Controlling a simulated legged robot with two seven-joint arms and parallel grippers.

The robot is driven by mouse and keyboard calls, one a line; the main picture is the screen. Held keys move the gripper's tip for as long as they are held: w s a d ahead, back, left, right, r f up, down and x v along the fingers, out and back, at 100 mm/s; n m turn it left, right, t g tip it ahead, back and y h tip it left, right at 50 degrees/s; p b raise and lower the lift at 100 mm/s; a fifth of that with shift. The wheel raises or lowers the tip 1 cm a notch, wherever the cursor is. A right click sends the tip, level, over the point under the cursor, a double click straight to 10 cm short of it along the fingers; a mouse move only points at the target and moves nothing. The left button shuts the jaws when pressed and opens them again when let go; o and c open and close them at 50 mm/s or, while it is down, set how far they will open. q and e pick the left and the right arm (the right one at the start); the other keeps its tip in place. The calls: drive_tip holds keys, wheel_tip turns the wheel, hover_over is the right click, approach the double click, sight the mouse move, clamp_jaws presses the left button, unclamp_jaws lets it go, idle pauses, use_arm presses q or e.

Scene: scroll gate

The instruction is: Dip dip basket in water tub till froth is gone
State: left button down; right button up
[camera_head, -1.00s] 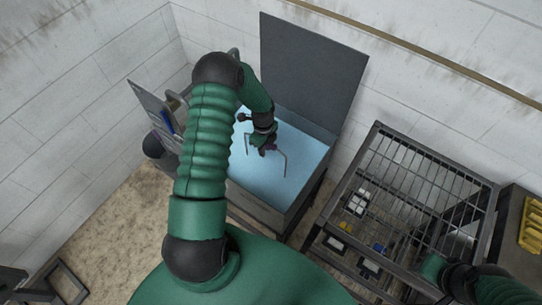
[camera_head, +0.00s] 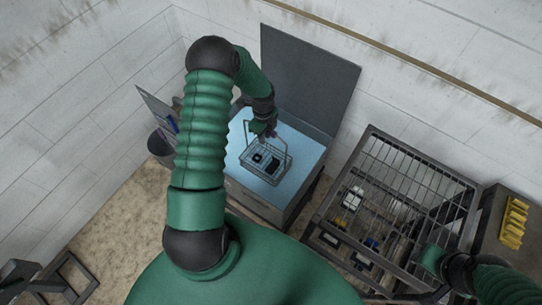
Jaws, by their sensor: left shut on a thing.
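The water tub (camera_head: 308,148) stands ahead of me with pale blue water and a dark raised panel behind it. The dip basket (camera_head: 283,174) is a wire basket with dark items in it, over the tub. My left gripper (camera_head: 266,133) is shut on the top of its handle. The basket's body now shows clear of the water surface or at it; I cannot tell which. No white froth is plain on it at this size. My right gripper (camera_head: 432,262) is at the lower right by the metal rack; its fingers are not clear.
A metal rack with a barred top (camera_head: 405,175) stands right of the tub, with small items inside. A yellow holder (camera_head: 512,222) lies on a dark bench at the far right. A dark bin (camera_head: 159,147) stands left of the tub.

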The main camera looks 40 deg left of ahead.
use_arm(q)
drive_tip(key=shift+r+p, duration=2)
drive_tip(key=shift+r, duration=1)
wheel_tip(320, 180, up, 12)
drive_tip(key=p, duration=0.9)
drive_tip(key=shift+f, duration=0.1)
